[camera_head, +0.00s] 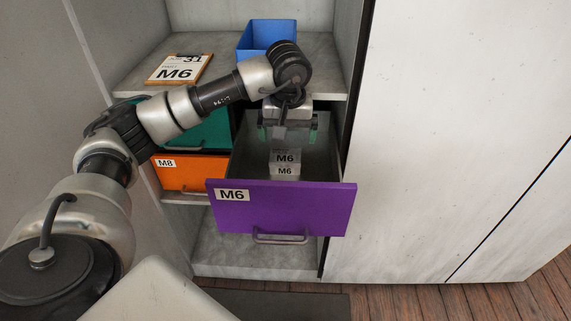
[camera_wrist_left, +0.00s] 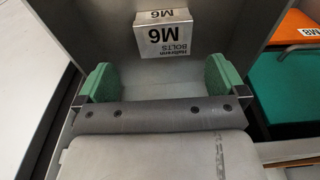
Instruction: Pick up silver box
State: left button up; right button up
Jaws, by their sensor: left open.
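The silver box (camera_head: 286,163), labelled M6, stands inside the open purple drawer (camera_head: 281,208). In the left wrist view the silver box (camera_wrist_left: 165,35) is beyond the fingers, near the drawer's wall, and reads M6 bolts. My left gripper (camera_head: 288,134) is over the drawer, just behind the box in the head view. Its green fingers are spread wide in the left wrist view (camera_wrist_left: 163,77), with nothing between them. The box is apart from both fingers. My right gripper is not in view.
An orange M8 drawer (camera_head: 181,174) and a green drawer (camera_head: 207,133) are left of the purple one. The shelf (camera_head: 222,72) above holds a blue bin (camera_head: 266,39) and an M6 card on a board (camera_head: 178,69). A cabinet panel (camera_head: 450,110) stands at right.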

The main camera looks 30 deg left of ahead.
aim_at(285, 155)
pick_arm(q)
jog(key=f, duration=0.3)
jog(key=shift+w+a, duration=0.15)
jog(key=shift+w, duration=0.05)
jog(key=f, duration=0.5)
jog(key=shift+w+a+b, duration=0.15)
jog(key=shift+a+b, duration=0.2)
jog(key=shift+a, duration=0.05)
jog(key=shift+f, duration=0.15)
jog(key=c, duration=1)
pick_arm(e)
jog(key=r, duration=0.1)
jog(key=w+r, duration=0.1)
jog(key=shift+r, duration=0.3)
